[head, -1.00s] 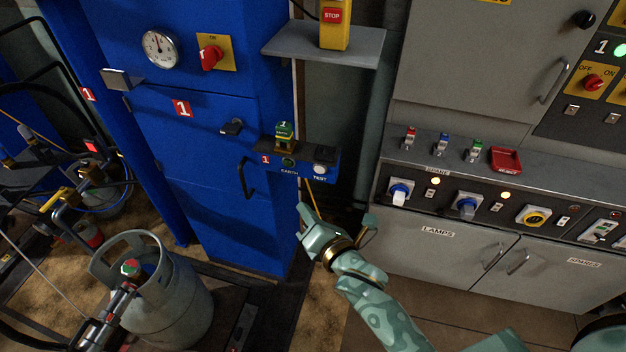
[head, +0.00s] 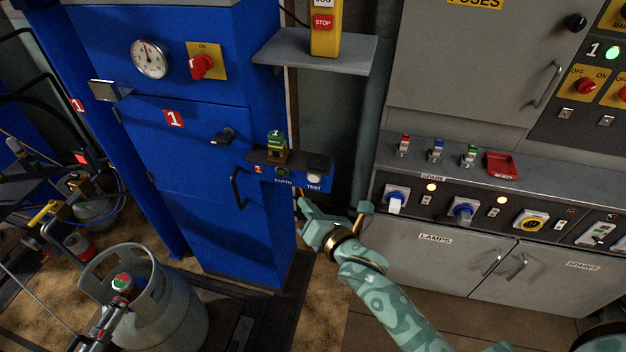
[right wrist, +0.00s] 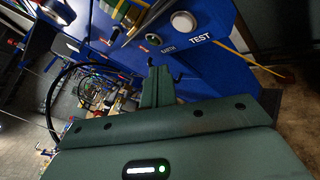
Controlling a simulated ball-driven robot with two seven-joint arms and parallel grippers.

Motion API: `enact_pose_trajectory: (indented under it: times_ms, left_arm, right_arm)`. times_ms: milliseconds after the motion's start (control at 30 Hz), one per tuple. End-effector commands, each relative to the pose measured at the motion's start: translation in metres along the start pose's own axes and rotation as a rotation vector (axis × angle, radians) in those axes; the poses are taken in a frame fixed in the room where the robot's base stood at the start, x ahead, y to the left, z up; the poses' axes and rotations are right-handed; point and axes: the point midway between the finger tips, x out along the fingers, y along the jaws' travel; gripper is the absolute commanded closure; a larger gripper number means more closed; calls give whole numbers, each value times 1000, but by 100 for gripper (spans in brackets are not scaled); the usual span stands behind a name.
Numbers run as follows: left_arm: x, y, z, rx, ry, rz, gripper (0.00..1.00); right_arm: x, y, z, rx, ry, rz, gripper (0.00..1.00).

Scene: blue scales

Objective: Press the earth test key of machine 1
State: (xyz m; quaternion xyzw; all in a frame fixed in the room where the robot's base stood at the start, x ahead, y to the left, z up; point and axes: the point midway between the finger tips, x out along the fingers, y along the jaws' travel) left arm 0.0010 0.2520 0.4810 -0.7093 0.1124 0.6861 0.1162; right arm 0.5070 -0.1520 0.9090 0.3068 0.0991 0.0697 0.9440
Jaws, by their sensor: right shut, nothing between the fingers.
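The earth test key is a round white button (head: 314,179) marked TEST on the small blue panel of machine 1 (head: 200,215), a blue cabinet. The white button also shows in the right wrist view (right wrist: 183,22), above and right of the fingers. Left of it is a dark round fitting (head: 281,172) marked EARTH, seen in the right wrist view too (right wrist: 153,39). My right gripper (head: 303,198) is shut and empty, just below the panel in the head view and apart from the white button. My left gripper is not in view.
A green and yellow block (head: 276,145) marked 1 stands on the shelf above the panel. A grey shelf (head: 340,52) holds a yellow STOP box (head: 324,28). A grey console (head: 470,175) with switches is at right. A gas cylinder (head: 150,310) stands at lower left.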

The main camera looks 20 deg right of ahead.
Motion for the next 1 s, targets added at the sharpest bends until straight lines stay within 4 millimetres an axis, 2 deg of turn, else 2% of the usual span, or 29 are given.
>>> enact_pose_trajectory:
  times_ms: [200,400,1000]
  left_arm:
    - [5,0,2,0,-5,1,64]
    - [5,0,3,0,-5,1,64]
    - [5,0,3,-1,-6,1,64]
  right_arm:
    - [20,-14,14,-3,0,1,100]
    - [29,-21,21,0,0,1,100]
    - [31,-23,23,1,0,0,100]
